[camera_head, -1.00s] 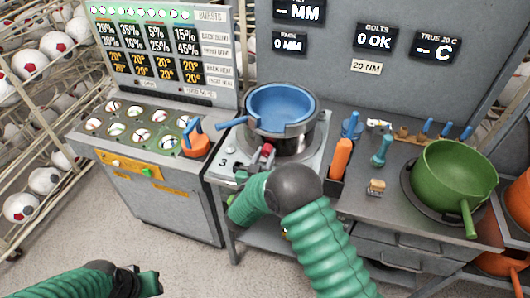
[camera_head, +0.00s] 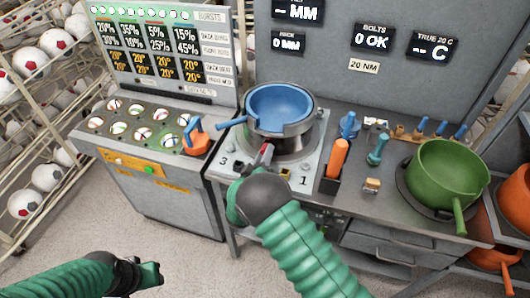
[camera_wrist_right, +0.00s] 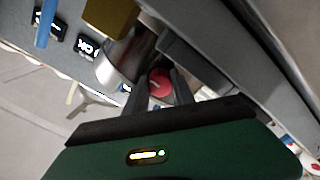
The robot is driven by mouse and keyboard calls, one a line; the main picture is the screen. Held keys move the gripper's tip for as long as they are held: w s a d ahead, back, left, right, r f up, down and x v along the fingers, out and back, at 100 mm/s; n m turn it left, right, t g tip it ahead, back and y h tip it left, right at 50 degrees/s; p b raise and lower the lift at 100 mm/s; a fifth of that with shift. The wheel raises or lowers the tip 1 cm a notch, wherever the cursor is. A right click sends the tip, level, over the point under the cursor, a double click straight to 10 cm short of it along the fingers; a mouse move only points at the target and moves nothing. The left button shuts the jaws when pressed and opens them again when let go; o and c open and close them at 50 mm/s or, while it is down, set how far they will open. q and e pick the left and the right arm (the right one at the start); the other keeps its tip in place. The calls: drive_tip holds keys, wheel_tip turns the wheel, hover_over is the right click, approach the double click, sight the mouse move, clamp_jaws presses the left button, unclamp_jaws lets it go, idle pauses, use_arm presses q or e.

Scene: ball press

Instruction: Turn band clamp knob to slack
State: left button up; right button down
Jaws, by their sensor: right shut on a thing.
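The blue bowl (camera_head: 279,104) sits in a round metal band on the press plate (camera_head: 312,160). The red band clamp knob (camera_wrist_right: 160,83) shows between the fingers of my right gripper (camera_wrist_right: 159,92) in the right wrist view. In the head view my right gripper (camera_head: 261,158) is at the front of the band, shut on the knob, of which only a little red shows. The knob's turn angle cannot be read. My left gripper (camera_head: 150,276) hangs at the lower left, away from the press; its jaw opening is unclear.
An orange-handled tool (camera_head: 337,156) stands in a dark holder right of the plate. A green pan (camera_head: 447,172) sits farther right. An orange block with a blue handle (camera_head: 196,140) is at the left. A rack of balls (camera_head: 35,130) stands at far left.

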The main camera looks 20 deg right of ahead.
drive_tip(key=shift+w+a+r+n, duration=0.1)
drive_tip(key=shift+r+n, duration=0.15)
drive_tip(key=shift+n, duration=0.05)
drive_tip(key=c, duration=1.5)
unclamp_jaws()
drive_tip(key=o, duration=0.4)
drive_tip(key=shift+w+f, duration=0.1)
drive_tip(key=shift+f, duration=0.1)
drive_tip(key=shift+o, duration=0.2)
drive_tip(key=shift+a, duration=0.1)
drive_tip(key=shift+f, duration=0.1)
